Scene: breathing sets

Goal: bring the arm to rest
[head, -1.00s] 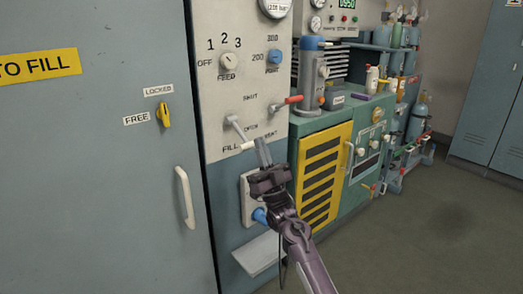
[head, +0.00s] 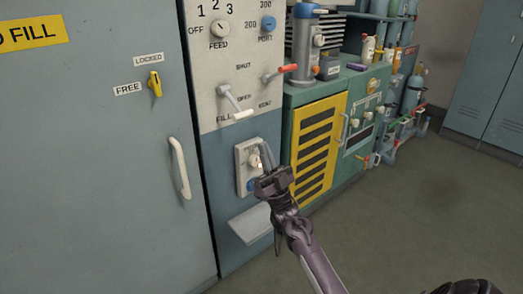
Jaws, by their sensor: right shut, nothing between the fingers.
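My right gripper (head: 265,154) is shut and empty, with its fingers pointing up. In the picture it overlaps the right edge of a small pale box with a round knob (head: 253,161) and a blue button (head: 252,185). I cannot tell whether it touches the box. The white-handled fill lever (head: 242,115) is above the fingertips and apart from them in the picture. My right arm comes in from the bottom right. My left gripper is not in view.
A grey door with a white handle (head: 180,168) stands at the left. A red-handled lever (head: 287,69) sticks out of the panel. A yellow slatted grille (head: 318,150) and green bench (head: 362,105) with bottles stand to the right. The floor (head: 400,220) at right is open.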

